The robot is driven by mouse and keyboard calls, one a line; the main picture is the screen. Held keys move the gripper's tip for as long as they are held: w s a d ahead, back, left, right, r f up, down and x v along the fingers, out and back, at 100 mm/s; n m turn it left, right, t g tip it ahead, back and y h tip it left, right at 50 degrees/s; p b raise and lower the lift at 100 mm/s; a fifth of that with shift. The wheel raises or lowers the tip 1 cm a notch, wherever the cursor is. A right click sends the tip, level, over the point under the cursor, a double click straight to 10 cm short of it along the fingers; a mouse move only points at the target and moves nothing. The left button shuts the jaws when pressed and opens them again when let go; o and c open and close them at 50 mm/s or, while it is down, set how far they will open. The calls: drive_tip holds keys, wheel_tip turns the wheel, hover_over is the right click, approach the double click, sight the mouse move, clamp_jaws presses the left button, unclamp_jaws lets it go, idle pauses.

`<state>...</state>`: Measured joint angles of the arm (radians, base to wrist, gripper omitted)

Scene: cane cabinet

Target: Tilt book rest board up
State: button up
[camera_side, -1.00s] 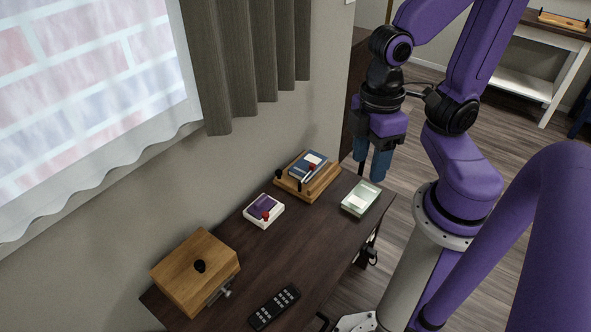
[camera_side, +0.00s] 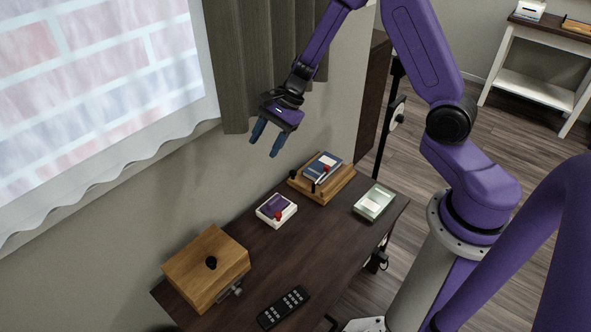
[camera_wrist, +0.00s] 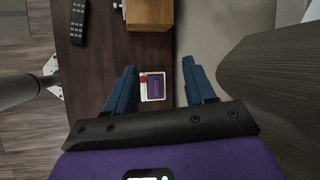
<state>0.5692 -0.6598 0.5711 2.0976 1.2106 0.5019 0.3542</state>
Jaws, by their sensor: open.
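The book rest (camera_side: 340,187) is a light wooden board at the far end of the dark cabinet top. My gripper (camera_side: 264,143) is open and empty, in the air to the left of the book rest and above the cabinet. In the wrist view my gripper's fingers (camera_wrist: 161,75) are spread, with a white-edged purple book (camera_wrist: 160,88) visible below between them. The book rest does not show in the wrist view.
The purple book with a red knob (camera_side: 276,209) lies left of the rest, and a pale green box (camera_side: 374,202) lies right. A wooden box with a black knob (camera_side: 207,268) and a black remote (camera_side: 283,307) are nearer. A curtain hangs behind my gripper.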

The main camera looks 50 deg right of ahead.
drive_tip(key=w+d+f+m+t+h, duration=0.2)
drive_tip(key=w+d+f+m, duration=0.3)
drive_tip(key=d+f+m, duration=0.45)
drive_tip(key=m+h, duration=0.2)
drive_tip(key=m, duration=0.6)
approach(293, 172)
drive_tip(key=x, duration=0.8)
drive_tip(key=shift+s, duration=0.1)
drive_tip(key=shift+r, duration=0.1)
clamp_jaws()
